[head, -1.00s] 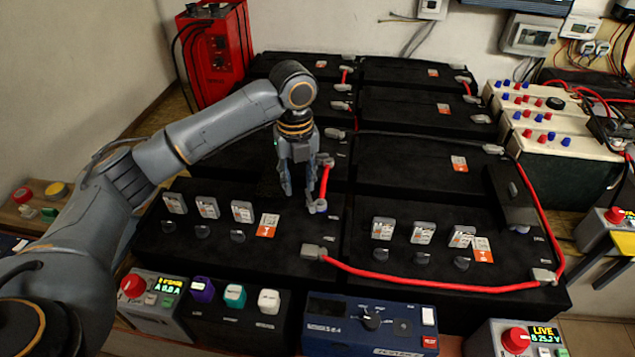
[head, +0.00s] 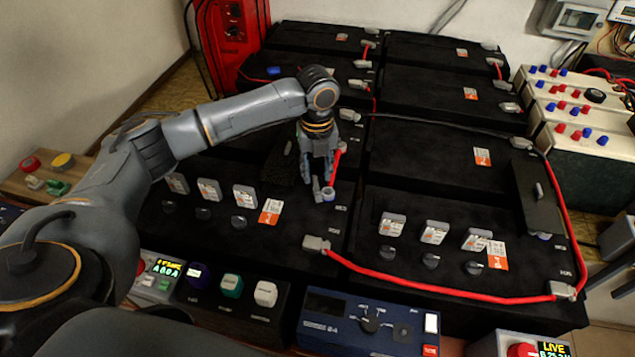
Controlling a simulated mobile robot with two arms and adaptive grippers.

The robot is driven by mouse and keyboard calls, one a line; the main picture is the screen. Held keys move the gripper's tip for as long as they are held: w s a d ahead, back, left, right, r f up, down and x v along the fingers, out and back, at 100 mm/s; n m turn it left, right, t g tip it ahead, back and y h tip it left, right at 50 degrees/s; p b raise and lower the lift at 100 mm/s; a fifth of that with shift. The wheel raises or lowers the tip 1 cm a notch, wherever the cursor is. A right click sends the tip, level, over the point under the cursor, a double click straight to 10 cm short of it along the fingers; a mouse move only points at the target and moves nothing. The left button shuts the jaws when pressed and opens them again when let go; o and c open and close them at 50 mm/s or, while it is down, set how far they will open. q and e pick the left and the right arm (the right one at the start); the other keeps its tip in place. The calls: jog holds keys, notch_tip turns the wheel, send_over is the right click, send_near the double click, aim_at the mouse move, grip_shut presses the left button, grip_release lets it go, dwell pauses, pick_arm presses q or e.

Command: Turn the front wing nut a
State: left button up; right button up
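My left gripper (head: 322,192) points down at the terminal at the right end of the front-left black battery (head: 290,243). A small grey-blue fitting (head: 328,194), which looks like the front wing nut, sits there at the lower end of a short red cable link (head: 337,164). The fingertips are right at this fitting and partly hide it. I cannot tell whether they touch it or have closed on it. No letter marking the nut is readable. My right gripper is not in view.
A long red cable (head: 430,288) runs from a grey terminal clamp (head: 316,243) across the front-right battery (head: 430,205). Grey tagged caps and black knobs line the battery fronts. A blue meter box (head: 368,320) stands in front.

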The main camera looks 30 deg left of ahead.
aim_at(317, 188)
pick_arm(q)
jog(key=shift+f, duration=2.3)
grip_shut()
